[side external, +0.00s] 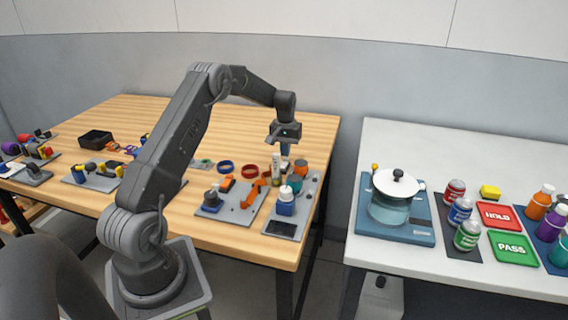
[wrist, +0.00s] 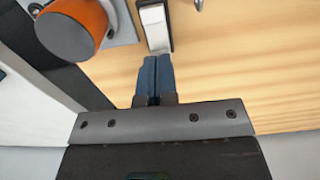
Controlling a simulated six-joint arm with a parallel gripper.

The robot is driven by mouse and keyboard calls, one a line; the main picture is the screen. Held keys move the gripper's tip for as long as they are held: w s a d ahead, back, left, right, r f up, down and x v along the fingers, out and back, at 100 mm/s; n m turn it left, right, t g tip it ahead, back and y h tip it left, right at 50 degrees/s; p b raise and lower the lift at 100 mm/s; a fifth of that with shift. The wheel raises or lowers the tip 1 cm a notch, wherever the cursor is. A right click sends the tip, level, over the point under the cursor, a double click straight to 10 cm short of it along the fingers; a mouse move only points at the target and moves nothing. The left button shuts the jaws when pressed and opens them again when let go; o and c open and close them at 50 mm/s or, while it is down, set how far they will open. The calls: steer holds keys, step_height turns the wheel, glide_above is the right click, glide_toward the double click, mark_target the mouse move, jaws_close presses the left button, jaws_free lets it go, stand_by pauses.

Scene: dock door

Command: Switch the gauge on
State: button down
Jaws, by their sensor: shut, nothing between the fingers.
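My gripper (side external: 285,150) is over the far right part of the wooden table, pointing down. In the wrist view its two blue fingers (wrist: 154,62) are shut together and empty. Just past the fingertips lies a white rocker-like switch (wrist: 153,22) in a black housing, cut by the top edge. I cannot tell whether the fingers touch it. A dark display panel (side external: 283,228) sits at the front of the grey board (side external: 300,222) in the side view. I cannot tell for sure which part is the gauge.
A white table (side external: 390,148) with a pot (side external: 392,205) is to the right, across a gap.

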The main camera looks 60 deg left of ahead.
steer(key=shift+f, duration=0.95)
stand_by(0.4)
steer(key=shift+r, duration=3.55)
